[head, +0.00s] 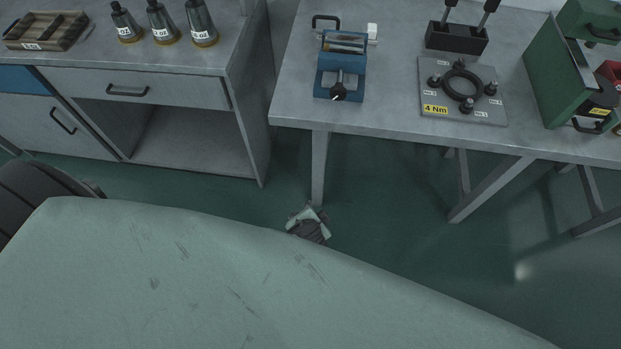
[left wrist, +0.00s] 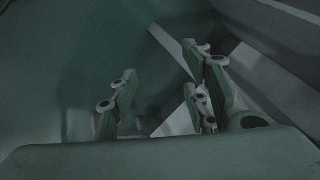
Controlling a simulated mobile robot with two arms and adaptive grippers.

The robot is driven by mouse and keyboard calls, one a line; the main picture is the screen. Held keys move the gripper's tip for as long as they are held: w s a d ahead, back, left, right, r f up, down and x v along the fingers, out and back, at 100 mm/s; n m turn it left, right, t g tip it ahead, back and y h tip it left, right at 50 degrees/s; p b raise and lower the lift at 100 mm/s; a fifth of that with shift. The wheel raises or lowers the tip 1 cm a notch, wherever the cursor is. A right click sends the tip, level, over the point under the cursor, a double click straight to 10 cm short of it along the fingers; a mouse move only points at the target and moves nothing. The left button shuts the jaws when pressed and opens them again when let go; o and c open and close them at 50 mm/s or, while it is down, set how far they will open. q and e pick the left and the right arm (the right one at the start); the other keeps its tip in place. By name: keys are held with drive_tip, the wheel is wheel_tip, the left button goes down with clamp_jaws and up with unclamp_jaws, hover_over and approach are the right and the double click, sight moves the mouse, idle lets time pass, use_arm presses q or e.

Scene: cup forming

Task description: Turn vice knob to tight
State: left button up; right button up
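The blue vice (head: 342,60) stands on the grey workbench near its front left corner, with its jaws at the back. Its dark knob (head: 338,93) is at the front, close to the bench edge. My left gripper (head: 311,213) shows just past the pale green edge of my body, low beside a bench leg and well short of the vice. In the left wrist view the fingers of the left gripper (left wrist: 165,88) stand apart with nothing between them. The knob does not show in that view. My right gripper is in neither view.
The workbench (head: 400,112) has a plate with a black ring (head: 432,78), a black tool holder (head: 455,38) and a green machine (head: 556,70) right of the vice. A cabinet (head: 190,90) stands to the left. The bench's front edge and leg (head: 318,165) are near the left gripper.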

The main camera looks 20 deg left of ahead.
use_arm(q)
drive_tip(key=w+a+r+t+b, duration=0.1)
drive_tip(key=w+a+r+t, duration=0.2)
drive_tip(key=r, duration=0.5)
drive_tip(key=w+a+r+m+t+y+b, duration=0.1)
drive_tip(key=w+a+r+t, duration=0.1)
drive_tip(key=a+r, duration=0.3)
drive_tip(key=w+a+r+m+t+y+b, duration=0.1)
drive_tip(key=w+a+r+t, duration=0.2)
drive_tip(key=r, duration=0.9)
drive_tip(key=shift+w+a+r+t+b, duration=0.15)
drive_tip(key=shift+w+a+t+b, duration=0.2)
drive_tip(key=shift+a+t, duration=0.15)
drive_tip(key=m+t+h, duration=0.4)
drive_tip(key=m+h, duration=0.2)
drive_tip(key=m, duration=0.4)
approach(336, 97)
drive_tip(key=w, duration=0.5)
drive_tip(key=w+p, duration=0.1)
drive_tip(key=w, duration=0.2)
drive_tip(key=w+d+p, duration=0.1)
drive_tip(key=w, duration=0.1)
drive_tip(key=shift+w+r, duration=0.3)
drive_tip(key=shift+w, duration=0.1)
drive_tip(key=shift+c, duration=0.2)
